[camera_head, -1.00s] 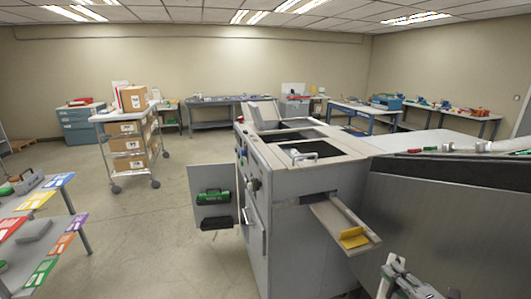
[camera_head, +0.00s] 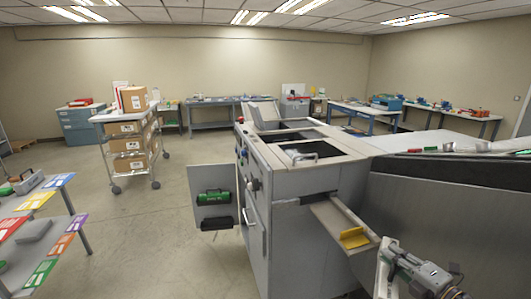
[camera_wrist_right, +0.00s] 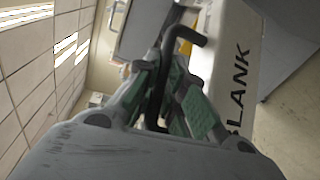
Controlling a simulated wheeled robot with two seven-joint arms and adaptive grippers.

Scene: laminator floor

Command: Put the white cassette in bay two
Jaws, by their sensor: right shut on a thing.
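My right gripper (camera_head: 393,253) is at the lower right of the head view, in front of the machine's side. The right wrist view shows its green-padded fingers (camera_wrist_right: 166,88) shut on a dark bent handle (camera_wrist_right: 186,38). Beside the handle is a white body marked "BLANK" (camera_wrist_right: 236,75), which looks like the white cassette. In the head view a white piece (camera_head: 382,277) shows at the gripper, partly cut off by the frame. The grey machine (camera_head: 300,215) has open dark wells (camera_head: 290,135) on top; I cannot tell which is bay two. My left gripper is not in view.
A chute with a yellow piece (camera_head: 354,238) juts from the machine near my right gripper. An open door (camera_head: 212,225) carries a green item. A table with coloured labels (camera_head: 42,272) stands at left. A cart with boxes (camera_head: 113,117) stands behind, with clear floor between.

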